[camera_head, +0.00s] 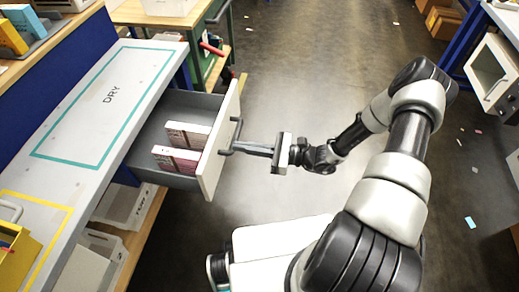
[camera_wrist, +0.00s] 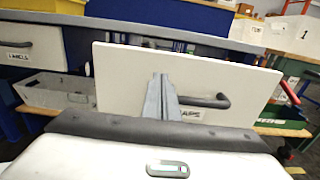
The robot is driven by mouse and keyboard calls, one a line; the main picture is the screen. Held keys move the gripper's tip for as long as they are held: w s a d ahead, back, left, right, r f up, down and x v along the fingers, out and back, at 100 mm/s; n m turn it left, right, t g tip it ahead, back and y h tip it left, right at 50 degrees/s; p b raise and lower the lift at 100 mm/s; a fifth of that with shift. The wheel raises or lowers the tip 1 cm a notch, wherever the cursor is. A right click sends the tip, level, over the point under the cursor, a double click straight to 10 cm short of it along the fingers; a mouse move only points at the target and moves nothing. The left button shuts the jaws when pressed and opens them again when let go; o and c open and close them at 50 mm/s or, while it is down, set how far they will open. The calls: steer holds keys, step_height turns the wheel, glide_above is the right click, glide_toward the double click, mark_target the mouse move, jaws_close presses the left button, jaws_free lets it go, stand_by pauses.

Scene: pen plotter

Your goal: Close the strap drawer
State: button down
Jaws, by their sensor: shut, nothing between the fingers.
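The strap drawer (camera_head: 213,152) stands pulled out from under the bench, its pale front facing my arm. Two white and dark red boxes (camera_head: 187,135) (camera_head: 175,159) lie inside. Its dark bar handle (camera_head: 238,133) is on the front; in the wrist view the front panel (camera_wrist: 250,84) fills the middle, with the handle (camera_wrist: 208,101) and a partly hidden label (camera_wrist: 191,115) ending in "APS". My gripper (camera_head: 236,147) is shut and empty, its fingers pointing at the front beside the handle. In the wrist view the fingertips (camera_wrist: 160,78) overlap the panel; contact cannot be told.
The grey bench top (camera_head: 125,85) marked "DRY" runs above the drawer. White bins (camera_head: 125,205) stand on the shelf below. A green bench (camera_head: 190,22) stands beyond. A closed drawer labelled "LABELS" (camera_wrist: 30,48) is at the left. The floor (camera_head: 290,90) behind my gripper is clear.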

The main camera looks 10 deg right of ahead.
mark_target(217, 143)
steer(key=shift+x, duration=2.45)
steer(key=shift+a, duration=0.15)
steer(key=b+x, duration=0.1)
steer(key=x, duration=2.3)
steer(key=shift+a, duration=0.35)
steer(key=shift+w+r, duration=0.15)
steer(key=shift+w, duration=0.05)
